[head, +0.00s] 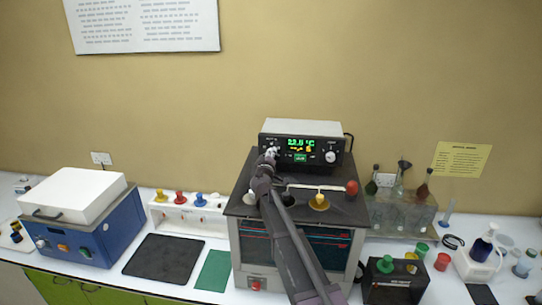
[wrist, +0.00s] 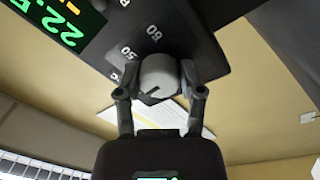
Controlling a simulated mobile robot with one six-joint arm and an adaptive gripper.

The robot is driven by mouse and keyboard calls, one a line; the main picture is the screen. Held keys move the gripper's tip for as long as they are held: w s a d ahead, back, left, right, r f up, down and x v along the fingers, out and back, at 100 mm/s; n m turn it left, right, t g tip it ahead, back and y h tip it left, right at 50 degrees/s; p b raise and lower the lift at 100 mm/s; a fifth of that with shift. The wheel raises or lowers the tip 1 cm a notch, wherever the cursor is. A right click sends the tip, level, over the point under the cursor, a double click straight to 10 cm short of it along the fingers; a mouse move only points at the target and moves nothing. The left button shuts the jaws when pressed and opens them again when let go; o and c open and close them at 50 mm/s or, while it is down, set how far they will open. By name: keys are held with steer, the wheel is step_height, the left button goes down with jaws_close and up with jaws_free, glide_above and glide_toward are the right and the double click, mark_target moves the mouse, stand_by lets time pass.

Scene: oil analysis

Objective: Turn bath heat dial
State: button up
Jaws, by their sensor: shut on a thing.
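The bath controller (head: 301,129) is a grey-topped box with a black front and a green display, standing on the bath's dark top. In the wrist view, its pale round heat dial (wrist: 158,74) has a dark pointer line, with printed numbers on the black panel around it. My gripper (head: 269,154) reaches the left dial. In the wrist view, my gripper (wrist: 160,88) has one finger on each side of the dial and is shut on it. The display (wrist: 52,20) shows a green reading starting with 22. A second white dial (head: 330,157) sits free at the panel's right.
A lever with a red knob (head: 352,187) and a yellow knob (head: 319,202) stand on the bath top, right of my arm. A blue box with a white lid (head: 72,196) stands left. Glassware (head: 402,205) stands right. A black mat (head: 163,262) lies bare on the bench.

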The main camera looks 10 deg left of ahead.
steer(key=shift+m, duration=0.8)
steer(key=o, duration=1.1)
steer(key=shift+o, duration=0.2)
steer(key=shift+s, duration=0.1)
